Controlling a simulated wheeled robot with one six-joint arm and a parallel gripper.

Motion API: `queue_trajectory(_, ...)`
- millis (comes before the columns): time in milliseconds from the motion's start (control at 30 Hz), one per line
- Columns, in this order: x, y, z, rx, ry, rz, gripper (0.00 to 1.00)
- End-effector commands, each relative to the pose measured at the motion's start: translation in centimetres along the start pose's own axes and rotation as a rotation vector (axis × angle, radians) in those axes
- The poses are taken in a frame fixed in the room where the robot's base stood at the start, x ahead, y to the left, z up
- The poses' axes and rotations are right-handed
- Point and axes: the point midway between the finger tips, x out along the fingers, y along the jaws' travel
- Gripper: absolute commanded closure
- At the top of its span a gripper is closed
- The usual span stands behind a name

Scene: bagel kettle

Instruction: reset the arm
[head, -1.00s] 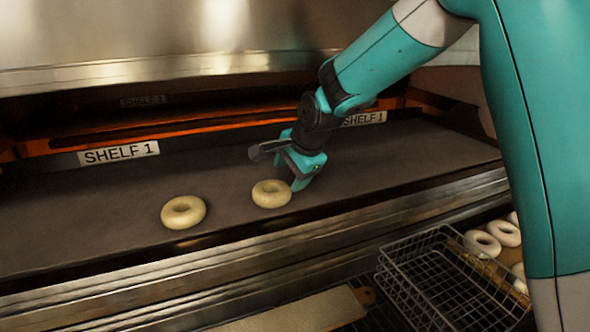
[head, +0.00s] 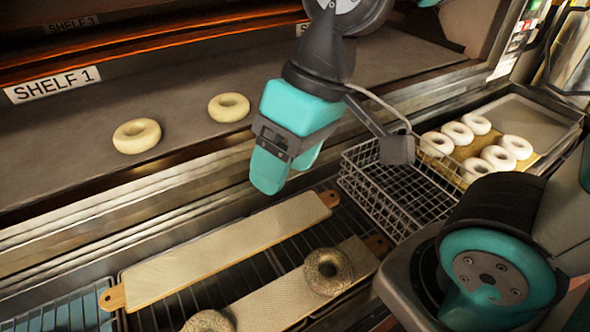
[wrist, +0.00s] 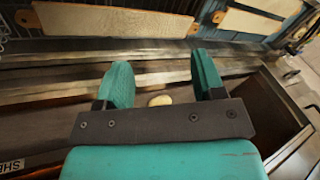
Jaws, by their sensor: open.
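My gripper (head: 288,172) is open and empty in the head view, fingers pointing down, in the air in front of the oven's shelf edge. In the wrist view my gripper (wrist: 160,82) shows its two teal fingers apart, with a small part of a pale bagel (wrist: 159,100) visible beyond the gap between them. Two pale bagels lie on the dark shelf: a left bagel (head: 137,136) and a right bagel (head: 229,107), both to the left of my gripper and apart from it.
A wire basket (head: 400,196) stands right of my gripper, beside a tray (head: 535,122) with several pale bagels. Below are an empty long board (head: 220,250) and another board (head: 275,305) with seeded bagels (head: 328,271). The SHELF 1 label (head: 52,85) is on the oven.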

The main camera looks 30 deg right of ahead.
Motion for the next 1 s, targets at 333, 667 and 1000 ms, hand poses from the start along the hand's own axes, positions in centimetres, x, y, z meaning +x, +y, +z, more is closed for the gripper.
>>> queue_trajectory(333, 0.2, -1.2, 2.3, -0.155, -0.033, -0.024, 0.37)
queue_trajectory(667, 4.3, 0.1, 3.0, -0.151, -0.032, -0.023, 0.37)
queue_trajectory(1000, 4.0, 0.0, 2.9, -0.15, -0.031, -0.023, 0.37)
